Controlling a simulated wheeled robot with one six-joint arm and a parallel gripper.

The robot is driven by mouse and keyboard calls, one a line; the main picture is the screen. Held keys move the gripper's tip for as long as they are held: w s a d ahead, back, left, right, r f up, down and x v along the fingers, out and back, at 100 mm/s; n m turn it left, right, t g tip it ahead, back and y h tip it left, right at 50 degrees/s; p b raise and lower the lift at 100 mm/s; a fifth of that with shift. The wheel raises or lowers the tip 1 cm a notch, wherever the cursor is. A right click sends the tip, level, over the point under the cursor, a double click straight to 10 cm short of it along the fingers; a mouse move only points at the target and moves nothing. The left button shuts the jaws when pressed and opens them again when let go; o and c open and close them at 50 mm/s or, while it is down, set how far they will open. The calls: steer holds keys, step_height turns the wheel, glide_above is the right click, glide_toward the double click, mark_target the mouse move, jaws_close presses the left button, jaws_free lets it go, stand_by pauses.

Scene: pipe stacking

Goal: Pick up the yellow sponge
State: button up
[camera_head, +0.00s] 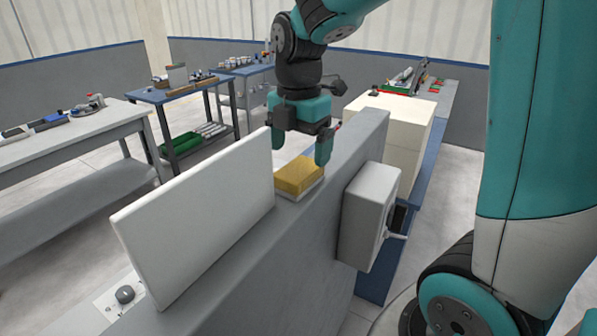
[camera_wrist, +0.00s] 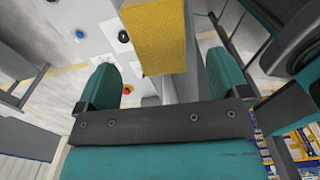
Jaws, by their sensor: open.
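The yellow sponge (camera_head: 298,174) lies on a white base on top of a narrow grey wall-like ledge (camera_head: 345,150). My gripper (camera_head: 302,149) points down just above and around the sponge, with one teal finger on each side. In the wrist view the sponge (camera_wrist: 158,38) shows ahead of and between the two fingertips (camera_wrist: 163,80). The gripper is open, and gaps show between the fingers and the sponge. I cannot tell how far down the fingertips reach beside it.
A white upright panel (camera_head: 195,225) stands on the ledge, left of the sponge. A grey box (camera_head: 366,215) is fixed to the ledge's right face. Cream boxes (camera_head: 400,125) stand behind. Workbenches (camera_head: 80,135) with tools are at the left and back.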

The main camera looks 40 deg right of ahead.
mark_target(299, 168)
steer(key=shift+f+p, duration=1.15)
steer(key=shift+f, duration=1.55)
steer(key=c, duration=1)
